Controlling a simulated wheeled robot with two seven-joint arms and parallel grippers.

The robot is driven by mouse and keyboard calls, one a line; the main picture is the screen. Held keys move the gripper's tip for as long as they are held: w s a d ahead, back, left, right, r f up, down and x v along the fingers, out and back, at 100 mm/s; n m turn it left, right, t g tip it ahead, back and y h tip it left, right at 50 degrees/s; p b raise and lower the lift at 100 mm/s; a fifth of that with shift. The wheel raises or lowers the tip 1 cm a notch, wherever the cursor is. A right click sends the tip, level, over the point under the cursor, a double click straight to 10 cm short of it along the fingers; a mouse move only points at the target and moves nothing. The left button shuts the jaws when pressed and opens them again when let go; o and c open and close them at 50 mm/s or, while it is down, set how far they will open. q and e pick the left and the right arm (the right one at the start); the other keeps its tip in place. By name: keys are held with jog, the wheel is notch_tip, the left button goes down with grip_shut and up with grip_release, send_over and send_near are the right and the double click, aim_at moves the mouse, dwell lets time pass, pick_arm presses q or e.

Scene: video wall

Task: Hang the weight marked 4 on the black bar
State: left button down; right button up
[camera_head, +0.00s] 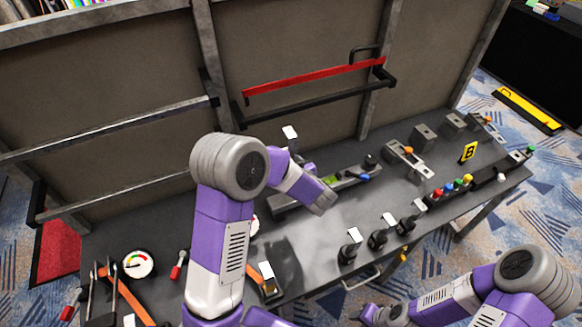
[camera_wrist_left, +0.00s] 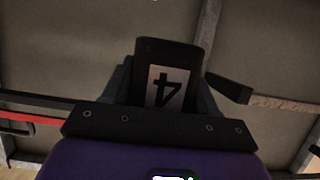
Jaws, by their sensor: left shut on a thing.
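The weight marked 4 (camera_wrist_left: 170,52) is a dark block with a white label, its 4 upside down in the left wrist view. My left gripper (camera_wrist_left: 163,95) is shut on it. In the head view a white label (camera_head: 290,132) shows just above my left forearm and appears to be on this weight; the fingers are hidden there. The black bar (camera_head: 310,104) runs along the back panel below a red bar (camera_head: 315,79). The label lies below the black bar in the picture, apart from it. My right gripper (camera_head: 371,312) is at the bottom edge, its fingers unclear.
Several other dark pieces with white labels stand on the bench, including one (camera_head: 350,250) near the front edge. A yellow B sign (camera_head: 468,152) and coloured buttons (camera_head: 448,188) are at right. A dial (camera_head: 138,264) is at left. A metal post (camera_head: 207,55) divides the panel.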

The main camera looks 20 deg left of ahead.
pick_arm(q)
jog(key=w+a+f+b, duration=0.2)
jog(key=w+a, duration=0.7)
jog(key=a, duration=0.1)
jog(key=shift+b, duration=0.35)
dwell(1.2)
jog(key=shift+w+a, duration=0.1)
jog(key=shift+c, duration=1.8)
grip_release()
jog(key=shift+o, duration=0.6)
jog(key=shift+f, duration=0.1)
jog(key=v, duration=0.7)
jog(key=shift+s+d+p, duration=0.25)
jog(key=shift+p, duration=0.1)
